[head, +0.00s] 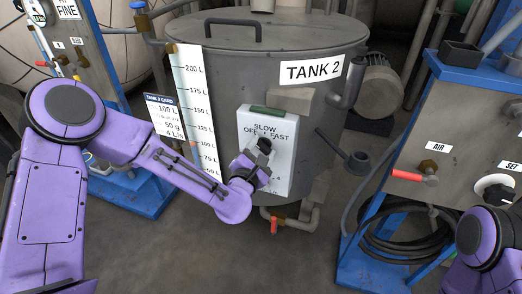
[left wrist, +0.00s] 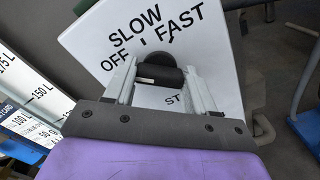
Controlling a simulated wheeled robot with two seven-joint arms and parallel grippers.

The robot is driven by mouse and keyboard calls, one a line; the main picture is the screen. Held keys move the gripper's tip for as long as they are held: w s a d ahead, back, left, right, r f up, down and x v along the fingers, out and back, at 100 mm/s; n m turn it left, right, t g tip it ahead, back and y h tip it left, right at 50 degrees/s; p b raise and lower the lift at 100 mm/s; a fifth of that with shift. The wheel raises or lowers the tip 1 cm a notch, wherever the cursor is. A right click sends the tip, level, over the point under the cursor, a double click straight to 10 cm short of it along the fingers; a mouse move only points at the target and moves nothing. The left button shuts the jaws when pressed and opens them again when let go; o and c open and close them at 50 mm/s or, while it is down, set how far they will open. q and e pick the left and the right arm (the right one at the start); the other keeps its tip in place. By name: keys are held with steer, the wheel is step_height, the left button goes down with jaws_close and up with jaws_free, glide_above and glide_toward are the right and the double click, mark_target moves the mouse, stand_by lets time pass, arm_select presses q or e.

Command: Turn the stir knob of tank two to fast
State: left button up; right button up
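Tank two (head: 225,85) is a grey lidded drum with a "TANK 2" label. On its front is a white panel (head: 283,130), marked SLOW, OFF and FAST, with the black stir knob (head: 264,145). My left gripper (head: 259,163) is at the knob from below. In the left wrist view the knob (left wrist: 160,75) sits between my two fingers (left wrist: 159,85), which seem to touch both its ends. SLOW and FAST are readable above it (left wrist: 185,25). Which mark the knob points to is unclear. My right arm (head: 484,240) shows at the lower right; its gripper is out of view.
A level scale (head: 195,100) and a tank card (head: 165,115) stand left of the panel. A pipe with a red-handled valve (head: 274,225) is below it. A blue-framed station (head: 440,130) with an AIR valve stands at right, with a coiled black hose (head: 400,235) beneath.

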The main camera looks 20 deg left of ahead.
arm_select(q)
steer(key=shift+m, duration=0.3)
steer(key=m, duration=0.4)
steer(key=shift+p, duration=0.3)
steer(key=m, duration=0.5)
steer(key=shift+f+p, duration=0.1)
steer(key=shift+p, duration=0.2)
steer(key=m, duration=0.5)
steer(key=shift+p, duration=0.35)
steer(key=m, duration=0.5)
steer(key=shift+f+p, duration=0.1)
steer(key=shift+p, duration=0.25)
steer(key=shift+m, duration=0.3)
steer(key=o, duration=1)
steer(key=shift+o, duration=0.2)
steer(key=shift+s, duration=0.15)
